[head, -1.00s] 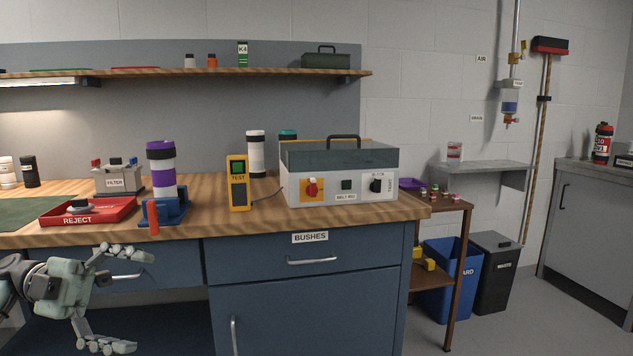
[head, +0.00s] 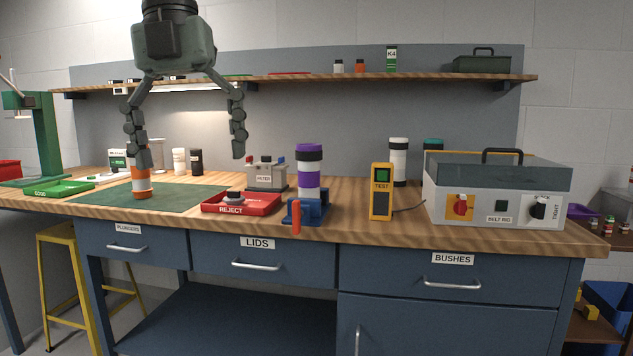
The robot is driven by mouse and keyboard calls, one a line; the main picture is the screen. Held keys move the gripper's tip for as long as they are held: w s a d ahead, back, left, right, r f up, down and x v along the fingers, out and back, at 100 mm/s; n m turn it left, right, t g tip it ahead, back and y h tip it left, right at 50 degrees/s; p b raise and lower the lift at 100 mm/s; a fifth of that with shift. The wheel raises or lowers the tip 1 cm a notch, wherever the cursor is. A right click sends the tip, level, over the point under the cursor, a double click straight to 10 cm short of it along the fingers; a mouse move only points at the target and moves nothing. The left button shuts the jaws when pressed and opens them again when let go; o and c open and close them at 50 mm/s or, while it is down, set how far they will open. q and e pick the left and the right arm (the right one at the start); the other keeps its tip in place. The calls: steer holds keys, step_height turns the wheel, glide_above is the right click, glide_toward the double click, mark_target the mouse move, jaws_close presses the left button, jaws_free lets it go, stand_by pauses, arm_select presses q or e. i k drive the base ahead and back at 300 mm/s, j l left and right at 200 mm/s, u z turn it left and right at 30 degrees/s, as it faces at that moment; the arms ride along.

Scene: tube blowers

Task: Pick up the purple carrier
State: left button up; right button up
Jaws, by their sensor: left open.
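My right gripper is out of view.
A red reject tray (head: 265,207) lies just left of the holder, with the grey filter box (head: 265,176) behind. The yellow tester (head: 381,190) and the belt rig (head: 490,205) stand to the right. A shelf (head: 300,80) runs above the bench. The green mat (head: 185,198) is mostly clear.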

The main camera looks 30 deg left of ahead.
mark_target(309, 156)
steer(key=i+j, duration=0.2)
steer(key=i, duration=0.25)
steer(key=i+j, duration=0.2)
steer(key=i, duration=0.25)
steer(key=i+j, duration=0.25)
steer(key=i, duration=0.15)
steer(key=i+j, duration=0.2)
steer(key=i, duration=0.25)
